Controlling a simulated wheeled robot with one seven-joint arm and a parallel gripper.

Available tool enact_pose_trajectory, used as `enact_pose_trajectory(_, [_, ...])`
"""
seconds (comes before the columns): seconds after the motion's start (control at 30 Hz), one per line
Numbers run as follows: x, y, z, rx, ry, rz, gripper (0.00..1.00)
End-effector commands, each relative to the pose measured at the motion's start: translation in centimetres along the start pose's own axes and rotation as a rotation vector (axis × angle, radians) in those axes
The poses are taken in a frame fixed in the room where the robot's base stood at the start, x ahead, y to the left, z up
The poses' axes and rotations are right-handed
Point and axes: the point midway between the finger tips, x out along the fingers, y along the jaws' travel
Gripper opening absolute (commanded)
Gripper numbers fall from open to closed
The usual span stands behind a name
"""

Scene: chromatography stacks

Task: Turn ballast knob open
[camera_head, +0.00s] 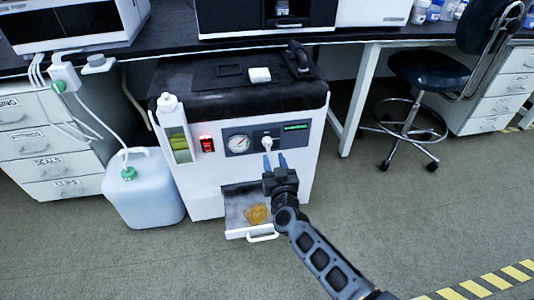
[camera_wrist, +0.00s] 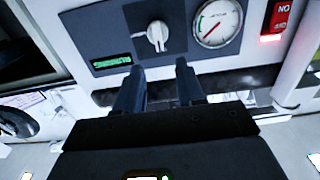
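The ballast knob is a white knob (camera_head: 267,141) on the dark panel at the front of the white pump cabinet (camera_head: 205,195). In the wrist view the knob (camera_wrist: 157,35) sits between the round gauge and the green display, its grip roughly upright. My gripper (camera_head: 275,157) is just in front of the panel, slightly below the knob. In the wrist view its two blue fingers (camera_wrist: 160,72) are apart with nothing between them, and the knob shows just beyond the gap. The fingers do not appear to touch the knob.
Beside the knob are a gauge (camera_head: 238,144), a lit red switch (camera_head: 207,144) and a green display (camera_head: 296,127). Below is an open tray (camera_head: 238,203) with a yellow-brown patch. A jug (camera_head: 143,190) stands left of the cabinet. Floor to the right is clear up to a stool (camera_head: 411,120).

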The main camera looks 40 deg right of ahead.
Motion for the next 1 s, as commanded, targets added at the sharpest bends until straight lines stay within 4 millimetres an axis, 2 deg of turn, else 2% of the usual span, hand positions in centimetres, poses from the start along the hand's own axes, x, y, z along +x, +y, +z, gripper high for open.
enact_pose_trajectory(0.2, [3.4,0.0,0.2,0.0,0.003,0.001,0.38])
enact_pose_trajectory(0.43, [6.1,0.0,0.2,0.001,0.001,0.0,0.38])
enact_pose_trajectory(0.83, [6.8,0.0,0.0,-0.001,0.0,-0.001,0.37])
enact_pose_trajectory(1.0, [6.8,0.0,0.0,-0.001,0.001,-0.001,0.21])
